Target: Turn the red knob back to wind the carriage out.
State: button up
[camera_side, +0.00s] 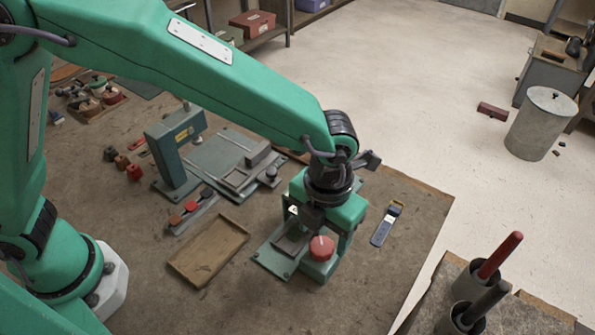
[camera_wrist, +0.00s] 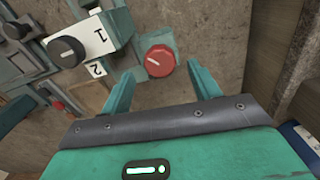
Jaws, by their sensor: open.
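The red knob (camera_side: 321,248) is round, with a white line on its top, and sits on a green block at the front of a small green machine (camera_side: 272,262). In the wrist view the red knob (camera_wrist: 160,60) shows between and just beyond the tips of my gripper (camera_wrist: 161,74). The fingers are apart, one on each side, with visible gaps to the knob. In the side view my gripper (camera_side: 335,208) hangs over the machine, behind and above the knob. It hides much of the machine, and I cannot clearly make out the carriage.
In the wrist view a black knob (camera_wrist: 67,52) sits on a white plate marked 1 and 2, left of the red knob. A wooden tray (camera_side: 208,250) lies left of the machine. A strap-like tool (camera_side: 386,224) lies right. The front bench is clear.

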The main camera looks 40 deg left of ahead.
aim_at(322, 245)
jog(key=shift+f, duration=1.65)
jog(key=c, duration=1)
